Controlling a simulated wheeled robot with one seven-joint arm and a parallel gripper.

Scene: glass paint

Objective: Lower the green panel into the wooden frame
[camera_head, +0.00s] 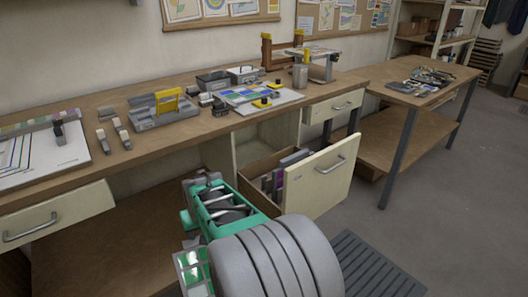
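A wooden stand with yellow-topped posts (282,52) is at the back of the workbench; it may be the wooden frame, but its slot is too small to make out. A white board with green and blue flat pieces (250,94) lies on the bench in front of it. I cannot tell whether one of these is the green panel. A grey ribbed and green assembly, which seems to be my own arm, fills the bottom middle. Its fingertips cannot be made out, and I see no panel clearly held.
The workbench (60,185) carries a grey holder with a yellow piece (163,104), metal boxes (212,81) and a clamp-like stand (316,62). An open drawer (322,174) juts out beside the arm.

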